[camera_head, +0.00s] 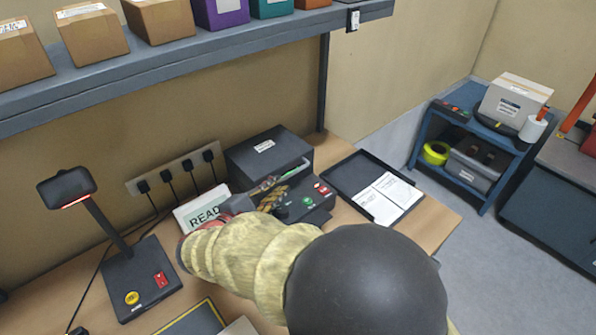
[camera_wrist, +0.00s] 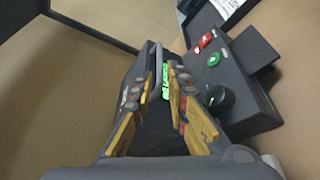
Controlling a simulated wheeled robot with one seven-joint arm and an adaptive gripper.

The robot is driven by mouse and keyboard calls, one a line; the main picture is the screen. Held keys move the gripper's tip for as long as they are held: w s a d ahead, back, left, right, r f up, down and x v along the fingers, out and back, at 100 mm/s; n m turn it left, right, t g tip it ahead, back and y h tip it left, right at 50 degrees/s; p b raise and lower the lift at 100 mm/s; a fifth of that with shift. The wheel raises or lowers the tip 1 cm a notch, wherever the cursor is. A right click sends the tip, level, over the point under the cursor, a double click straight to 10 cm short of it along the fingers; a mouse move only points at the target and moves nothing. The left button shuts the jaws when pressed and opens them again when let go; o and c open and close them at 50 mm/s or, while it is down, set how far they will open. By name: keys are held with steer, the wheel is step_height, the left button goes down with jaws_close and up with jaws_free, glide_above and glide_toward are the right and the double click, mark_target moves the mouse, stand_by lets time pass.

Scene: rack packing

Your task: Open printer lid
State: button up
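The printer (camera_head: 262,155) is a dark grey box with a white label on top, standing at the back of the wooden desk. Its lid looks shut, and a thin grey bar handle (camera_head: 293,170) sticks out at its front; the handle also shows in the wrist view (camera_wrist: 158,62). My gripper (camera_head: 270,192) is at the printer's front, partly hidden by my arm. In the wrist view my gripper (camera_wrist: 156,85) has its yellow-and-grey fingers apart, with the handle showing in the gap between them. I cannot tell whether either finger touches it.
A panel with a green button (camera_head: 308,201), a red switch and a black knob sits before the printer. A black tray (camera_head: 345,178) with papers lies right. A READY sign (camera_head: 203,208) and a scanner stand (camera_head: 145,285) are left. A shelf (camera_head: 200,62) hangs above.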

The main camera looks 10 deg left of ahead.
mark_target(287, 177)
steer(key=b+x, duration=0.2)
steer(key=x, duration=0.5)
steer(key=shift+w+d, duration=0.1)
steer(key=shift+w, duration=0.25)
jaws_close()
stand_by(0.5)
